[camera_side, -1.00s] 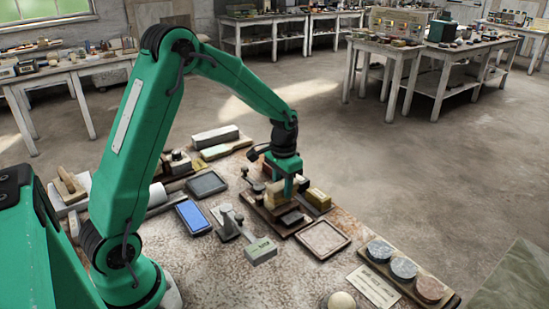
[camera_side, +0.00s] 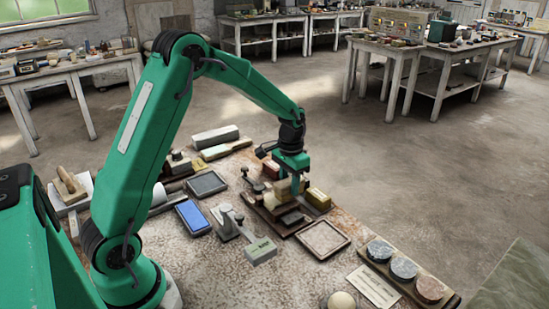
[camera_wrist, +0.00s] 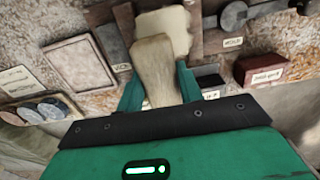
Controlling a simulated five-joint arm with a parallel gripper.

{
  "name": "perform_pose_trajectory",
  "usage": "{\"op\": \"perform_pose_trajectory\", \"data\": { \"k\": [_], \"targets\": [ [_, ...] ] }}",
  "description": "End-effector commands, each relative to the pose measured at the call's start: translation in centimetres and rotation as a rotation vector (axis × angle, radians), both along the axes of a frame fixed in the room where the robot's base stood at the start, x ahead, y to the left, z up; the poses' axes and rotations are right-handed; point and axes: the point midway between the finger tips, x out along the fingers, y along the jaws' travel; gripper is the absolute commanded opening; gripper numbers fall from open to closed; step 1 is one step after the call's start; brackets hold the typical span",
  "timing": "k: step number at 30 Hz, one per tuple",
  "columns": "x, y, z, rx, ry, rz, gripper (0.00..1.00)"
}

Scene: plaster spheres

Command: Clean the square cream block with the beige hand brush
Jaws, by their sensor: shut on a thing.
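My gripper (camera_wrist: 158,90) is shut on the beige hand brush (camera_wrist: 153,62), whose pale body stands out between the two green fingers in the wrist view. The square cream block (camera_wrist: 168,27) lies just beyond the brush end, partly covered by it. The brush end overlaps the block in this view; I cannot tell whether they touch. In the side view my gripper (camera_side: 293,184) is low over the dark wooden stand at the table's far edge, with the brush (camera_side: 283,187) pointing down. The block is hard to make out there.
A framed square tray (camera_side: 323,239) lies in front of the stand. A yellowish block (camera_side: 318,198) sits close to the gripper's right. A labelled grey block (camera_side: 260,250), a blue pad (camera_side: 193,217) and several round stone samples (camera_side: 404,268) lie nearby.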

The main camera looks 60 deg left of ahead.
Motion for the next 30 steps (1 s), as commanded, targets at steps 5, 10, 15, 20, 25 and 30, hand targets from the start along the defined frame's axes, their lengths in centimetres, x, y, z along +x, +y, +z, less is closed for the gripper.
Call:
{"op": "perform_pose_trajectory", "data": {
  "k": [5, 10, 15, 20, 25, 30],
  "targets": [
    [0.0, 0.0, 0.0, 0.000, 0.000, 0.000, 0.18],
    [-0.2, 0.0, 0.0, 0.000, 0.000, 0.000, 0.18],
    [-1.0, 0.0, 0.0, 0.000, -0.001, 0.000, 0.18],
    [-1.8, 0.0, 0.1, 0.000, -0.001, 0.000, 0.18],
    [-2.2, 0.0, 0.1, 0.000, 0.000, 0.000, 0.18],
    [-2.3, 0.0, 0.1, 0.000, 0.000, 0.000, 0.18]
  ]
}}
